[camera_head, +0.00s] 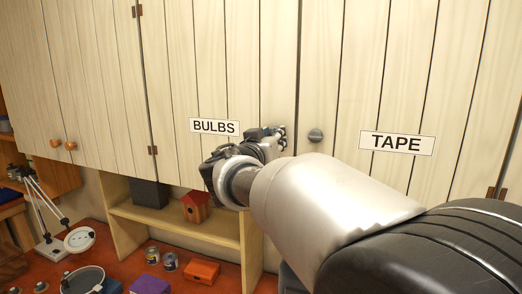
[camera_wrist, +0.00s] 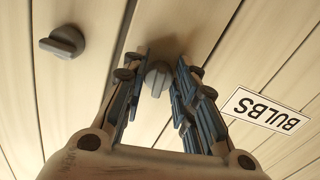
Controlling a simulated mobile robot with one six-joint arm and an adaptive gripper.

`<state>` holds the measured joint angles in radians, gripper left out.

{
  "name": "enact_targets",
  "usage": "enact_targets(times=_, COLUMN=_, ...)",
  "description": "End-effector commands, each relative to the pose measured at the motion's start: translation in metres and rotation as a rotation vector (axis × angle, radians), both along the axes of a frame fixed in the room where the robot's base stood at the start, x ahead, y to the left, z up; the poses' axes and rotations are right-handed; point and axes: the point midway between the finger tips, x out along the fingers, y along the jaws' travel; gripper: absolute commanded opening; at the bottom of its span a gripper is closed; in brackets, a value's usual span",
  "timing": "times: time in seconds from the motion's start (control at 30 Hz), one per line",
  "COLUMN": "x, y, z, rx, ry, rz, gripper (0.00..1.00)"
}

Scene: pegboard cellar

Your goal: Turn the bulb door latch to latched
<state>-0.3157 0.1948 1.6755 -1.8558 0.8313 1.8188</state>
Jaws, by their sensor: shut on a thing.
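The bulb door latch (camera_wrist: 157,80) is a small grey turn-knob on the pale plank cabinet door, seen in the wrist view. My gripper (camera_wrist: 160,76) is at it, with one blue-grey finger on each side, shut on the knob. In the head view my gripper (camera_head: 281,137) is against the door just right of the BULBS label (camera_head: 214,127) and hides the latch. The BULBS label (camera_wrist: 265,109) also shows upside down in the wrist view. The fingers partly cover the knob, so I cannot tell its turn angle clearly.
A similar grey knob (camera_head: 315,135) is on the neighbouring door beside the TAPE label (camera_head: 397,143); this knob (camera_wrist: 62,42) is left in the wrist view. Below are an open shelf with a red birdhouse (camera_head: 196,206) and a red bench with boxes, tins and a scale.

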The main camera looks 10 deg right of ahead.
Motion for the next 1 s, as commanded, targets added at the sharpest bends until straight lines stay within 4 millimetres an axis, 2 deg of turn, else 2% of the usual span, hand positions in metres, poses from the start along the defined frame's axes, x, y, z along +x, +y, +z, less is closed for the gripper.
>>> enact_targets(times=0.03, x=-0.0003, y=-0.0005, z=-0.0062, rx=-0.03, ry=0.011, rz=-0.001, gripper=0.03)
enact_targets(times=0.13, x=-0.0004, y=-0.0008, z=-0.0063, rx=-0.109, ry=0.051, rz=0.0, gripper=0.03)
enact_targets(times=1.0, x=-0.0019, y=-0.0046, z=0.0032, rx=-0.845, ry=0.432, rz=-0.001, gripper=0.03)
